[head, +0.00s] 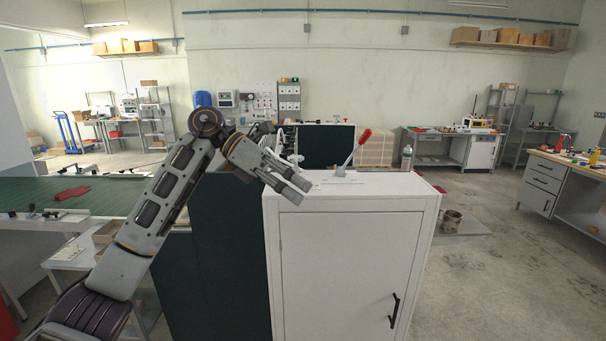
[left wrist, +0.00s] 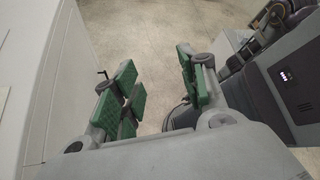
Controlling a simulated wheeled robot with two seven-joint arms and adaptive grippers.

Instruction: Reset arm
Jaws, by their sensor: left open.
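My left arm comes in from the left in the head view, bent at the elbow. Its gripper (head: 298,186) is in front of the upper left part of a white cabinet (head: 340,270), near the top edge. In the left wrist view the left gripper (left wrist: 160,75) is open, with green pads on both fingers and only bare floor seen between them. The white cabinet side (left wrist: 35,70) runs close along the left of that view. My right gripper is in neither view.
A lever with a red handle (head: 362,138) stands on the cabinet top, with a bottle (head: 406,158) behind it to the right. A black door handle (head: 394,310) sticks out in front. A green-topped table (head: 100,193) is at left. Floor (head: 480,285) is open at right.

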